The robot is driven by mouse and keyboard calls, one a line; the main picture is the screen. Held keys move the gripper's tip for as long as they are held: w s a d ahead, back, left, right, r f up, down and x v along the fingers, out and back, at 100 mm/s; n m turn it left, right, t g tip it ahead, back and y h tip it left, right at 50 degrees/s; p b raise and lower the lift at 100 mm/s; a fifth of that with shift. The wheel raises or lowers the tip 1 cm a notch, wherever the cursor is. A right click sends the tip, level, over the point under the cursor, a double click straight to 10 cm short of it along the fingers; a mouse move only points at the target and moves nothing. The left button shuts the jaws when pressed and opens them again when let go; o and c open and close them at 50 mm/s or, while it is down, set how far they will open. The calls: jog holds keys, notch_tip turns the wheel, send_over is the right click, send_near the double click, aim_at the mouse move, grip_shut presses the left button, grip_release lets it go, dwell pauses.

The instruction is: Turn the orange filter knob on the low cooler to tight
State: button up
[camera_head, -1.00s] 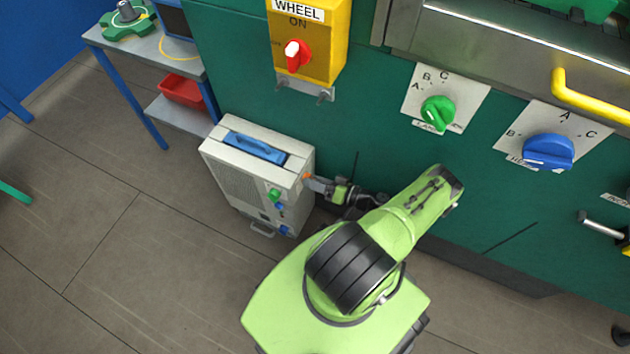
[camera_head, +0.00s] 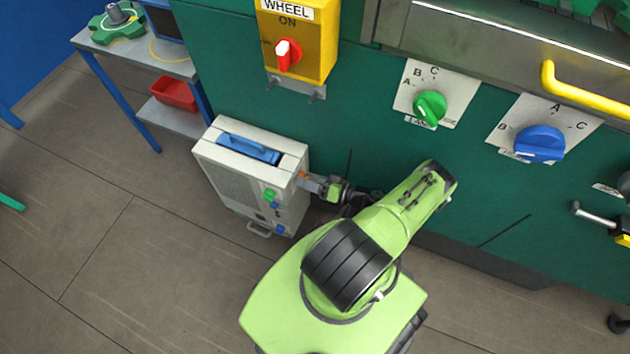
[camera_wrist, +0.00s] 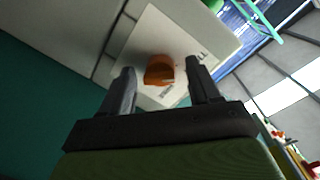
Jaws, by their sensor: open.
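The low cooler (camera_head: 232,180) is a pale box with a blue handle on top, standing on the floor against the green machine. Its orange filter knob (camera_wrist: 159,70) sits on a white label plate in the wrist view. In the head view only a bit of the orange knob (camera_head: 303,175) shows beside my gripper (camera_head: 318,184). In the wrist view my gripper (camera_wrist: 160,86) is open, with one finger on each side of the knob and gaps showing. Whether the fingertips reach past the knob's face is unclear. The label's lettering is too small to read.
Green and blue knobs (camera_head: 270,196) sit on the cooler's front. The green machine wall (camera_head: 360,130) rises close behind my arm, with a green dial (camera_head: 430,106) and a blue dial (camera_head: 540,143). A shelf table (camera_head: 150,58) stands at left.

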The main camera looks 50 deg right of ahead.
jog(key=v, duration=1.5)
jog(key=shift+s, duration=0.35)
jog(key=shift+d, duration=0.15)
